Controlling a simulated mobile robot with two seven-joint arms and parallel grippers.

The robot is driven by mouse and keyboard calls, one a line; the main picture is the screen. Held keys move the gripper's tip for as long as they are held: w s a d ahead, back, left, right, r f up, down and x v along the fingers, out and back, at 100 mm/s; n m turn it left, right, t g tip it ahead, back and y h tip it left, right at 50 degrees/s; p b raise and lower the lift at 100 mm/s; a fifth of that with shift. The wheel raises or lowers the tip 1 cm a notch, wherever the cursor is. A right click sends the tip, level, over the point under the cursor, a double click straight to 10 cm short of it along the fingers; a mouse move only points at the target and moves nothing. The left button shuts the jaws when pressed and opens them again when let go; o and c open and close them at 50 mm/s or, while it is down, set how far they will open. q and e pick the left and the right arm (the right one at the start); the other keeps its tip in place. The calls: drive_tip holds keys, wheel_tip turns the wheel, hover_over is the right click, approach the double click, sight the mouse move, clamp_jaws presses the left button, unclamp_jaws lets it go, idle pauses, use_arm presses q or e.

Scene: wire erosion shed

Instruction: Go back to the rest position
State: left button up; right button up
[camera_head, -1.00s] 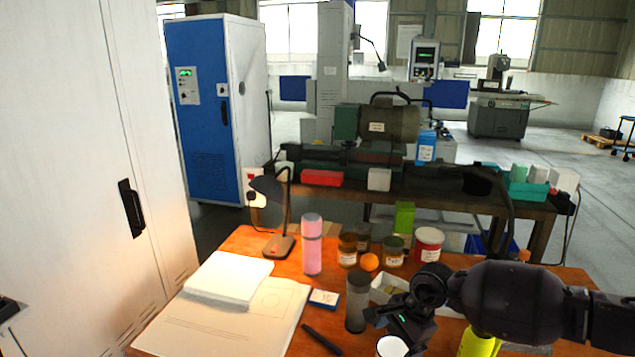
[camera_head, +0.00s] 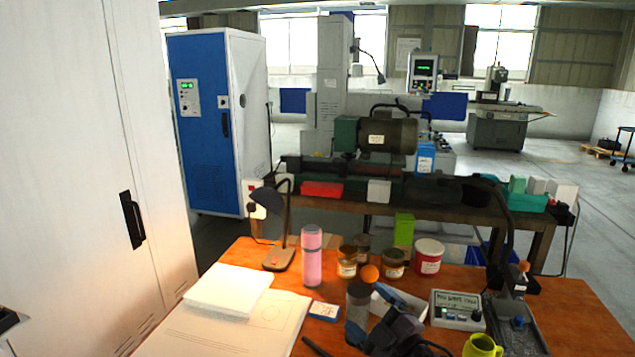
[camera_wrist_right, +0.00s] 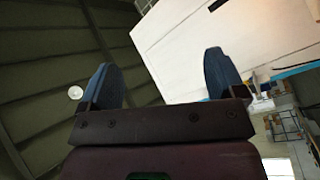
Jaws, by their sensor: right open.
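My right gripper (camera_head: 372,318) is at the bottom of the head view, over the front of the orange desk (camera_head: 570,300). Its two blue fingers are apart, and in the right wrist view the open fingers (camera_wrist_right: 164,75) have nothing between them. In that view they point up across the roof and a white surface.
A white cabinet (camera_head: 90,180) stands left. A machine bench (camera_head: 375,207) stands behind.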

drive_tip(key=s+d+f+m+g+h, duration=0.1)
drive_tip(key=s+d+f+m+h, duration=0.2)
drive_tip(key=s+d+f+m, duration=0.2)
drive_tip(key=s+d+f+m+g+h, duration=0.2)
drive_tip(key=s+d+f+m+h, duration=0.2)
drive_tip(key=s+f, duration=0.8)
drive_tip(key=s+d+f+m+g+h, duration=0.2)
drive_tip(key=s+d+f+m+h, duration=0.1)
drive_tip(key=s+d+f+m, duration=0.4)
drive_tip(key=s+d+f, duration=0.1)
drive_tip(key=s+d, duration=0.1)
drive_tip(key=s, duration=0.1)
drive_tip(key=shift+f, duration=0.25)
